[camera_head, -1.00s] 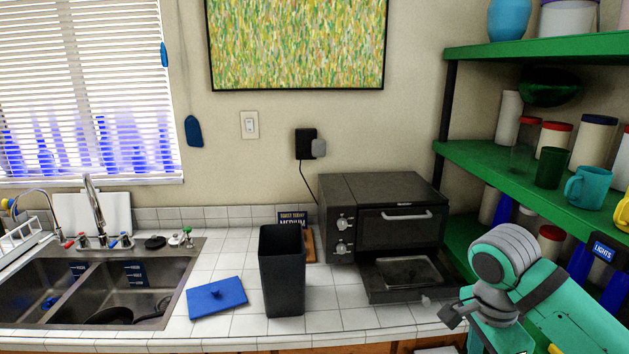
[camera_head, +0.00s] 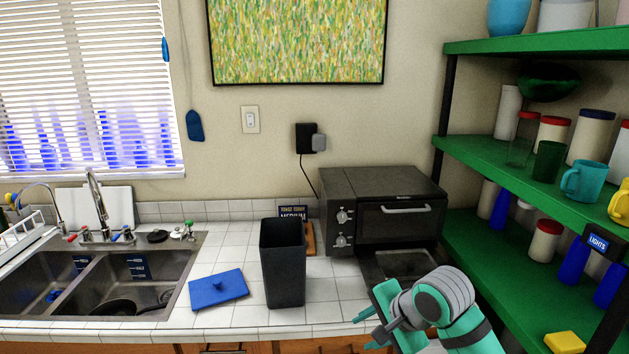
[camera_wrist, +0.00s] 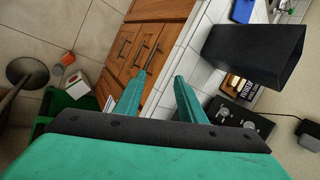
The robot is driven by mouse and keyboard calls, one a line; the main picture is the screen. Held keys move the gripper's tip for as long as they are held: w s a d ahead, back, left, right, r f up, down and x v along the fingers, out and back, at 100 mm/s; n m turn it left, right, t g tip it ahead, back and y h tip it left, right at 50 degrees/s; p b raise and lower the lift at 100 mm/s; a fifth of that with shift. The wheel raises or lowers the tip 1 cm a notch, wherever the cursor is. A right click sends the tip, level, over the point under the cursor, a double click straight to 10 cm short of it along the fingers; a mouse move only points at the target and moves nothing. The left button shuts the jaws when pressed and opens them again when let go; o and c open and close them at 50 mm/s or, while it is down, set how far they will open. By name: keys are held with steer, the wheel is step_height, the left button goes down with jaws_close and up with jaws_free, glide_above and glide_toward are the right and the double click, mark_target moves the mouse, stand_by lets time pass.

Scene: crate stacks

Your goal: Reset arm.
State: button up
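My gripper (camera_head: 364,330) is at the front edge of the counter, in front of the toaster oven, in the head view. In the wrist view my gripper (camera_wrist: 157,88) has its two teal fingers spread apart with nothing between them. The fingers point along the counter's front edge and the wooden drawers.
Green shelves (camera_head: 500,157) stand at right, a sink (camera_head: 150,265) at left.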

steer(key=w+a+n+t+y, duration=0.1)
steer(key=w+a+t+y, duration=0.15)
steer(key=a, duration=0.55)
steer(key=w+a+n+t+y, duration=0.1)
steer(key=w+a+t+y, duration=0.15)
steer(key=a, duration=0.55)
steer(key=s+a+f+m+t+h, duration=0.1)
steer(key=s+a+f+t, duration=0.3)
steer(key=f+t, duration=0.15)
steer(key=s+d+f+h, duration=0.1)
steer(key=s+f+h, duration=0.3)
steer(key=s+f, duration=0.45)
steer(key=s+d+f+h, duration=0.25)
steer(key=s+f, duration=0.35)
steer(key=s, duration=0.5)
steer(key=s+d+n, duration=0.2)
steer(key=s+n, duration=0.3)
steer(key=s, duration=0.6)
steer(key=s+d+n+h, duration=0.1)
steer(key=s+d+n, duration=0.1)
steer(key=s+n, duration=0.4)
steer(key=shift+s+d+r, duration=0.35)
steer(key=shift+s+d, duration=0.05)
steer(key=shift+s, duration=2.25)
steer(key=shift+g, duration=0.25)
